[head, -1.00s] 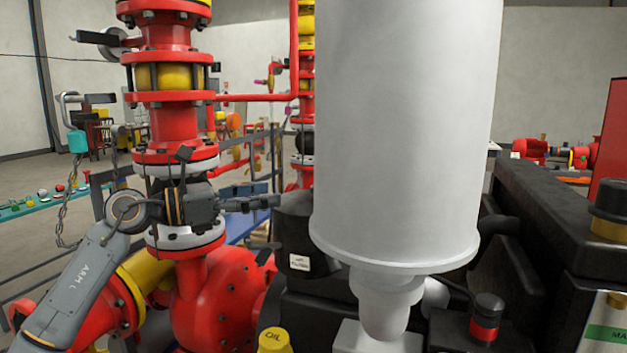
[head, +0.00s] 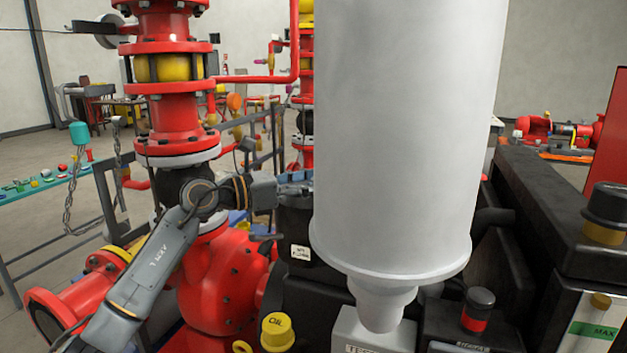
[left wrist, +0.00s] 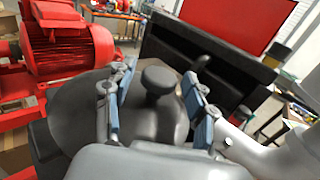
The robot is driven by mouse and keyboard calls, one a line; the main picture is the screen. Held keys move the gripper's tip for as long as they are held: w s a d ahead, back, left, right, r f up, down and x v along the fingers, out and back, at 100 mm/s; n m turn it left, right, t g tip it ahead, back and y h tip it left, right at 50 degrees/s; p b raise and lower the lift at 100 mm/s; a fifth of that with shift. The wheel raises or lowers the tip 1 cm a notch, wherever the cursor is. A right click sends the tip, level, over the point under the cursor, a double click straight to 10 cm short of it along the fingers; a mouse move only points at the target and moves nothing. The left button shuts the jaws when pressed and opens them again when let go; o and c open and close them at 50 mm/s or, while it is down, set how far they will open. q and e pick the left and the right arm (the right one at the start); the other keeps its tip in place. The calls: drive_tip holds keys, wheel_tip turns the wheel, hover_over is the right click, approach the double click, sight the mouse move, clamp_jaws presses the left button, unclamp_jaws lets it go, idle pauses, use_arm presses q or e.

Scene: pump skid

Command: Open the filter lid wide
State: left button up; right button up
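A black round housing with a white label (head: 299,238) stands left of the large pale cylinder in the head view. In the left wrist view a dark rounded lid (left wrist: 150,118) carries a black knob (left wrist: 158,84). My left gripper (left wrist: 160,105) is open, with one blue-padded finger on each side of the knob and a gap on both sides. In the head view my left gripper (head: 295,182) is at the top of the black housing, its tips partly hidden by the cylinder. The lid looks closed. My right gripper is not in view.
The large pale grey cylinder (head: 400,140) blocks much of the middle of the head view. Red pipework (head: 176,110) stands behind my left arm. A yellow oil cap (head: 277,330) is below, and a black engine block (head: 560,220) is at right.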

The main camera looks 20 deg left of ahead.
use_arm(q)
clamp_jaws()
